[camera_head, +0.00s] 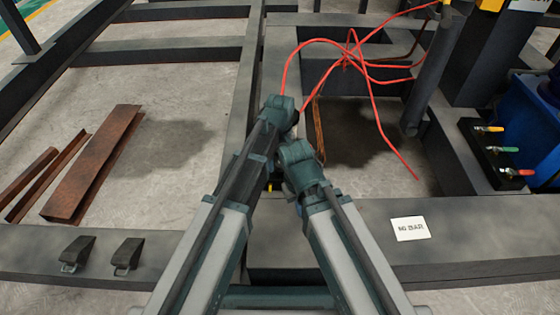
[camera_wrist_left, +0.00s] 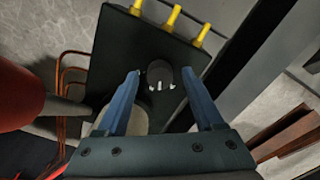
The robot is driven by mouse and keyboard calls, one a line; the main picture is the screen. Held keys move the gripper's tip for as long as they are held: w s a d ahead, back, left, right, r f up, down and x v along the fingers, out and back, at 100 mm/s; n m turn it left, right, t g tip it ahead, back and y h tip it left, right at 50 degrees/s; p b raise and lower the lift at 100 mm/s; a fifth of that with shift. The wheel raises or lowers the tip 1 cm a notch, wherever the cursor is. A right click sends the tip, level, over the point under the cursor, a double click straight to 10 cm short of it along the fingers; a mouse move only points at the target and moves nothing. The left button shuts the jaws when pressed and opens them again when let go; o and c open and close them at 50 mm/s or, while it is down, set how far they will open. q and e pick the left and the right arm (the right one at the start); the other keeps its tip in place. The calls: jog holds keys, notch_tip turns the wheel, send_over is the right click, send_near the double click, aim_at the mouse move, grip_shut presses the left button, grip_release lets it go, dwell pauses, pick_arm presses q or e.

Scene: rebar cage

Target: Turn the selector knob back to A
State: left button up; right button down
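In the left wrist view a dark round selector knob (camera_wrist_left: 159,73) sits on a black panel (camera_wrist_left: 135,45). Small white marks show at the knob's near edge; no letter is readable, so its setting cannot be told. My left gripper (camera_wrist_left: 160,77) is open, with one blue finger on each side of the knob and gaps between. Contact with the knob does not show. In the head view my arms hide the knob and most of the panel. My right gripper is hidden behind its own wrist there.
Yellow handles (camera_wrist_left: 172,16) stick out along the panel's far edge. A red cylinder (camera_wrist_left: 15,95) is close on the left. In the head view red hoses (camera_head: 345,62) loop behind my wrists. A valve block (camera_head: 492,160) and blue tank (camera_head: 530,120) stand right.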

aim_at(280, 164)
pick_arm(q)
jog(key=shift+r, duration=0.1)
notch_tip(280, 164, up, 14)
jog(key=p, duration=1.3)
jog(key=shift+p, duration=0.4)
jog(key=shift+f, duration=0.2)
